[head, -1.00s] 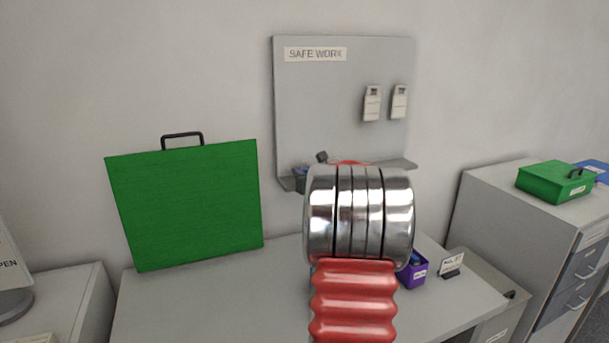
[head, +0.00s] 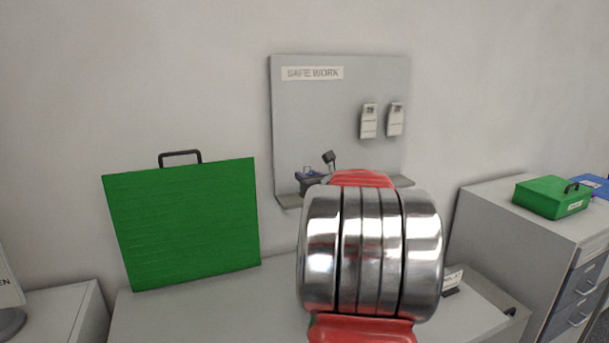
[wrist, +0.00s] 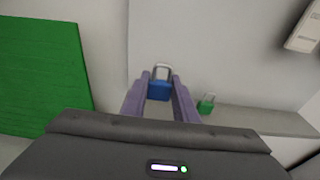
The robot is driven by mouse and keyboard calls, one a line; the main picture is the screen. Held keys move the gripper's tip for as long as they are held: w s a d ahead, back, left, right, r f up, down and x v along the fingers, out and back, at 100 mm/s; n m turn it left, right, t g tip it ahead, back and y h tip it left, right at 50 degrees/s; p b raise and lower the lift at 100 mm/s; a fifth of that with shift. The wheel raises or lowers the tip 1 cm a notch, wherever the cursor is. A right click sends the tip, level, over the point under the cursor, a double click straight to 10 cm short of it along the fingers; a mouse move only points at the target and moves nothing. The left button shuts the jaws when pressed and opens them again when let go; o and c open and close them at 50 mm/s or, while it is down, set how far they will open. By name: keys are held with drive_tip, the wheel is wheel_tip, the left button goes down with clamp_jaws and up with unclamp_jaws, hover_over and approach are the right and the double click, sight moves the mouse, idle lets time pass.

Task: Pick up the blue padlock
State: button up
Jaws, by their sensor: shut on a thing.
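The blue padlock (wrist: 159,91) has a silver shackle and shows in the wrist view between the tips of my gripper's two purple-grey fingers. My gripper (wrist: 161,77) is shut on it. The padlock looks upright, shackle up. A small green padlock (wrist: 206,105) sits on the shelf (wrist: 270,121) to the right of my right finger.
A grey board (head: 340,120) labelled SAFE WORK carries two pale devices (head: 368,121) on the wall. A large green case (head: 182,225) stands on the bench at left. A green box (head: 551,197) and a blue one lie on the cabinet at right.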

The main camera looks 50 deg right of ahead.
drive_tip(key=f+v, duration=0.2)
drive_tip(key=v, duration=1.2)
drive_tip(key=shift+s+a, duration=0.15)
drive_tip(key=shift+s, duration=0.2)
drive_tip(key=shift+f, duration=0.1)
